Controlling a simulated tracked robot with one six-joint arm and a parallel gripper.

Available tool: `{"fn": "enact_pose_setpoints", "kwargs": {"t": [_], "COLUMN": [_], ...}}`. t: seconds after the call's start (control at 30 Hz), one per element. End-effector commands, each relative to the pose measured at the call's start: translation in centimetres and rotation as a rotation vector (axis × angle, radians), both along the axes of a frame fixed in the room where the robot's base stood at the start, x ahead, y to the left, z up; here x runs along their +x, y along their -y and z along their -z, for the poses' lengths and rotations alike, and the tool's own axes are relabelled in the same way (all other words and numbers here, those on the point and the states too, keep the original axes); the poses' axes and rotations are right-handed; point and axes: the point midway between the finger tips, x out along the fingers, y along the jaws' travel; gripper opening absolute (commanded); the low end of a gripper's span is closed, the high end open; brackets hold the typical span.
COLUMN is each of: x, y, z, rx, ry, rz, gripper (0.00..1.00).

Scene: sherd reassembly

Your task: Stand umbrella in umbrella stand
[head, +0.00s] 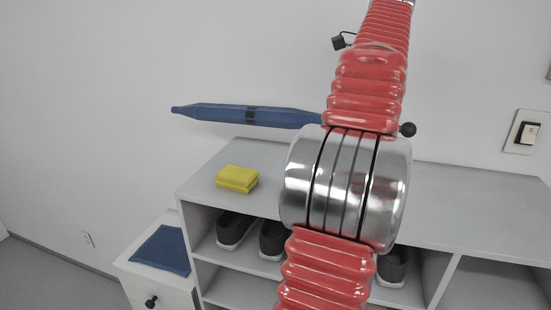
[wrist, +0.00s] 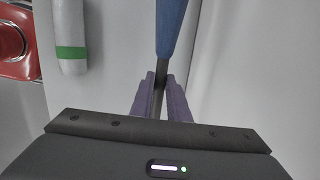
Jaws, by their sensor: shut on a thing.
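The blue furled umbrella (head: 215,114) lies nearly level in the air above the shelf unit in the head view, with its pointed end to the left and a dark band around its middle. Its right end is hidden behind my arm. In the wrist view, my gripper (wrist: 159,82) has its two purple fingers shut on the umbrella's dark, thin shaft. The blue cover (wrist: 170,28) runs away toward the top of that view. My gripper is hidden in the head view. I see no umbrella stand in either view.
A grey shelf unit (head: 465,200) holds several dark shoes (head: 234,229). A yellow folded cloth (head: 237,179) lies on its top. A white drawer cabinet (head: 131,268) with a blue cloth (head: 163,250) stands at left. A light switch (head: 527,132) is on the wall.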

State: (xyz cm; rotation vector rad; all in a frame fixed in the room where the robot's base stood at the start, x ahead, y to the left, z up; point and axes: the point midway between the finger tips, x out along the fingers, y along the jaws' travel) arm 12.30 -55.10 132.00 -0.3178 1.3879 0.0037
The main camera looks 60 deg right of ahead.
Motion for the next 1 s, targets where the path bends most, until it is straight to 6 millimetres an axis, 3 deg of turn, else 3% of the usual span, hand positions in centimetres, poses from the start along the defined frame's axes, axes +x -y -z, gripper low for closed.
{"fn": "enact_pose_setpoints", "kwargs": {"t": [0.43,0.8,1.0], "x": [0.1,0.0,0.0], "y": [0.0,-0.1,0.0], "z": [0.4,4.7,5.8], "rx": [0.001,0.001,0.0], "ry": [0.001,0.001,0.001], "rz": [0.0,0.001,0.001], "gripper": [0.0,0.0,0.0]}}
